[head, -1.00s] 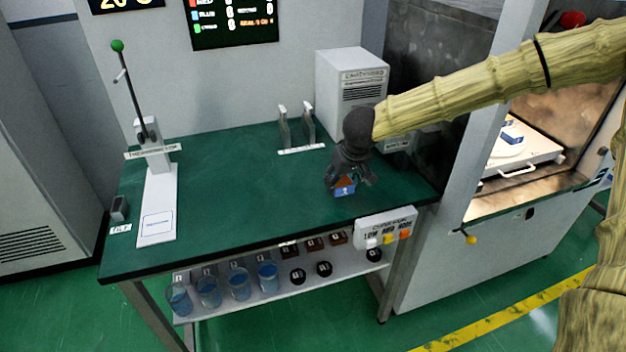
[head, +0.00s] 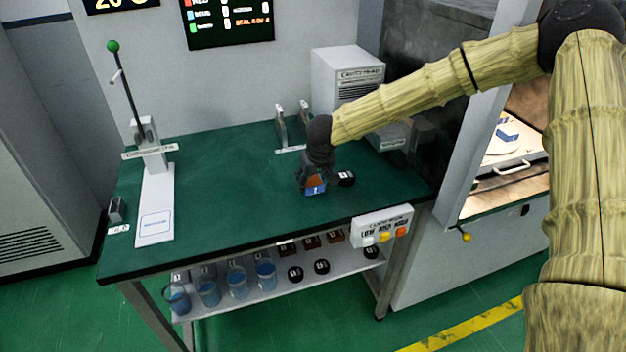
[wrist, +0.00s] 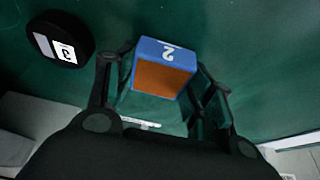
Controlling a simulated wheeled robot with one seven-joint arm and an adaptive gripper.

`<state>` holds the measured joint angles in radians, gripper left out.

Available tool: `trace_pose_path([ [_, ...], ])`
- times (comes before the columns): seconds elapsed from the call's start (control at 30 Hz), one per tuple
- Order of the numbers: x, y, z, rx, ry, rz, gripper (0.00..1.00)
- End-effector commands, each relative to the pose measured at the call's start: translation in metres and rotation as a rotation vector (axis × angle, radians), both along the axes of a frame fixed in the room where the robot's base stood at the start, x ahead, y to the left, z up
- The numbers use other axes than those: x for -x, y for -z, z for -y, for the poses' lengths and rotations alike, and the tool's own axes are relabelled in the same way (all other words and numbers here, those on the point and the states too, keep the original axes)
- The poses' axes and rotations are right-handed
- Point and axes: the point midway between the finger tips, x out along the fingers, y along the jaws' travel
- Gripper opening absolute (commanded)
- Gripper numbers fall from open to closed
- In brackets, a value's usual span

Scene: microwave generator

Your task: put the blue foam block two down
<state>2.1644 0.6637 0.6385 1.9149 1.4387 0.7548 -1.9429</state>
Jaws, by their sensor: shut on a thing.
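The blue foam block two (head: 315,189) has blue sides, an orange-brown face and a white 2. My gripper (head: 314,182) is shut on it over the right half of the green bench (head: 225,190). In the wrist view the block (wrist: 168,52) sits between the fingers of the gripper (wrist: 168,72), its orange face towards the camera. The block is close to the bench top; I cannot tell whether it touches.
A black puck (head: 346,178) with a white label stands just right of the block. The control box (head: 383,226) is at the front right edge. A white press (head: 154,205) stands left. Bench between press and gripper is clear.

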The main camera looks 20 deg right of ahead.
Motion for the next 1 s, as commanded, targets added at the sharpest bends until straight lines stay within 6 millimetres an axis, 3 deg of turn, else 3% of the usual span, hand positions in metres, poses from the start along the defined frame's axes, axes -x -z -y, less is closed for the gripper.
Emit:
trace_pose_path([
  [0.33,0.0,0.001,0.0,0.0,-0.001,0.0,0.45],
  [0.37,0.0,0.002,0.0,0.0,-0.001,0.0,0.56],
  [0.47,0.0,0.002,0.0,0.0,0.0,0.001,0.74],
  [0.87,0.0,0.001,0.0,0.0,0.0,0.002,0.74],
  [1.0,0.003,-0.011,0.0,0.0,-0.001,0.003,0.74],
])
